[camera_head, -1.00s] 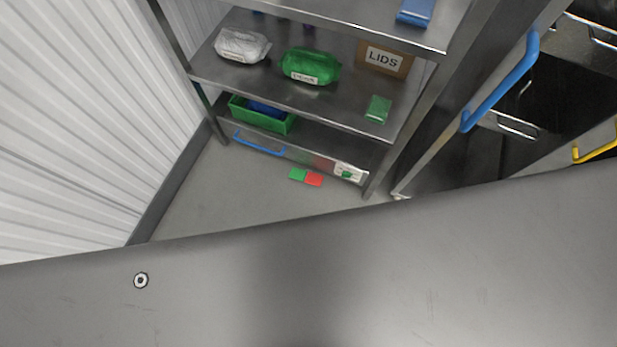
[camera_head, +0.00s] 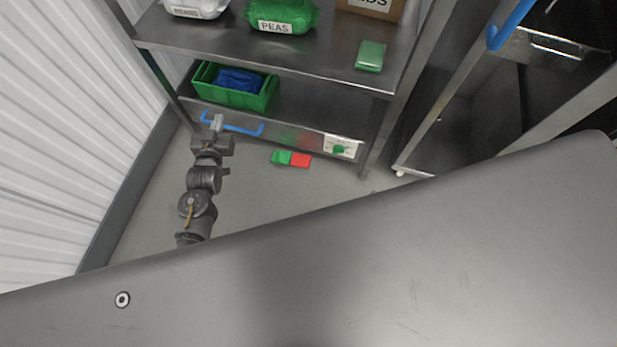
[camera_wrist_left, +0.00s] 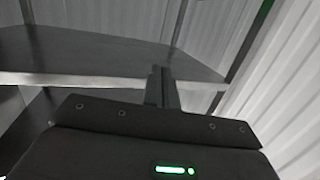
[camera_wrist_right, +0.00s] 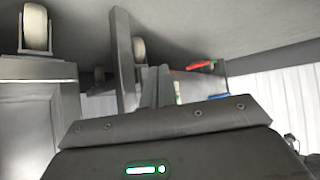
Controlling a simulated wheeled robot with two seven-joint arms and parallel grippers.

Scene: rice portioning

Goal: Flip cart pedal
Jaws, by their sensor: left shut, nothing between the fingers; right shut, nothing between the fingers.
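The pedal, a green and a red plate side by side (camera_head: 291,159), sits low at the floor in front of the steel shelf unit in the head view. A red part that looks like it shows in the right wrist view (camera_wrist_right: 201,66), beyond the fingers. My left gripper (camera_head: 217,122) is shut and empty, left of the pedal, by the blue handle. It also shows in the left wrist view (camera_wrist_left: 163,75). My right gripper (camera_wrist_right: 155,72) is shut and empty in its wrist view, apart from the pedal. The head view does not show it.
The blue handle (camera_head: 232,126) runs along the lower shelf edge. A green bin (camera_head: 236,88) stands on that shelf. White wheels (camera_wrist_right: 36,28) show in the right wrist view. A ribbed white wall (camera_head: 60,130) bounds the left. Grey floor (camera_head: 270,205) is clear before the shelf.

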